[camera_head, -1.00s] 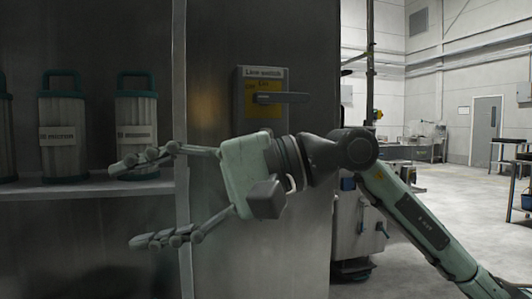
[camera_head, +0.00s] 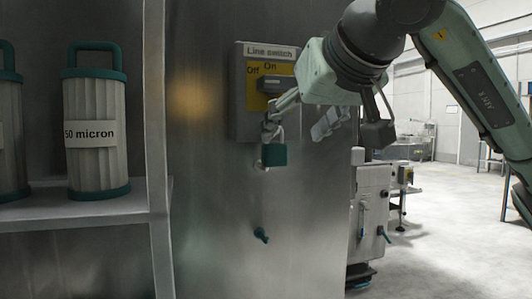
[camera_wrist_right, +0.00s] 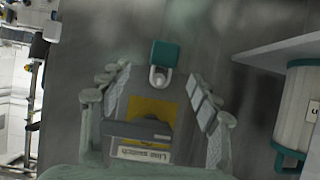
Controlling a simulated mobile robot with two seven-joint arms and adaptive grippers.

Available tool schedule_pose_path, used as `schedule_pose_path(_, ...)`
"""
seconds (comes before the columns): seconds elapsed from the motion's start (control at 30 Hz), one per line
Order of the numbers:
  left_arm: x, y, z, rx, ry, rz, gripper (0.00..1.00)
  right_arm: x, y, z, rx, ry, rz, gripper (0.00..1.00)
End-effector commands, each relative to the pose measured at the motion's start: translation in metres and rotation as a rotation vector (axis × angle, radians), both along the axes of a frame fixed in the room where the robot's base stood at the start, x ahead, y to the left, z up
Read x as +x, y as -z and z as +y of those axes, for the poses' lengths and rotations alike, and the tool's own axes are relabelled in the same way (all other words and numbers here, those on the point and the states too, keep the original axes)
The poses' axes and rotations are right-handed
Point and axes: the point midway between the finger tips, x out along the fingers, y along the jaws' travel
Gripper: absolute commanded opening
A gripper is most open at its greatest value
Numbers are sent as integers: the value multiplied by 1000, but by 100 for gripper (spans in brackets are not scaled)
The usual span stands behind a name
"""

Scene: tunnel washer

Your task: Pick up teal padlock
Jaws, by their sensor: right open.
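The teal padlock (camera_head: 274,155) with a pale shackle is in front of the steel panel, just below the line switch box (camera_head: 238,95). What its shackle hangs from is partly hidden by a finger. In the right wrist view the padlock (camera_wrist_right: 165,52) is just beyond the fingertips, roughly centred between them. My right gripper (camera_head: 300,125) is open and empty, with one finger close to the padlock's shackle and the other to its right. In the wrist view its fingers (camera_wrist_right: 160,80) spread on both sides of the switch box. My left gripper is not in view.
A shelf (camera_head: 80,210) at left holds grey filter cartridges with teal ends, one labelled 50 micron (camera_head: 92,160). Open floor lies to the right.

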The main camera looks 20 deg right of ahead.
Motion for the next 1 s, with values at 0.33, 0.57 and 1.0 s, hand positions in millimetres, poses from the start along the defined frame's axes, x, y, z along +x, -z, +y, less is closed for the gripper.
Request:
schedule_pose_path(0.33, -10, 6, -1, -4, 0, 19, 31, 36, 17, 5, 0, -1, 4, 62)
schedule_pose_path(0.57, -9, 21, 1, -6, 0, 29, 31, 64, 31, 9, 1, 0, 4, 62)
schedule_pose_path(1.0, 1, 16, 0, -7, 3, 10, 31, 68, 33, 9, 1, 0, 1, 45)
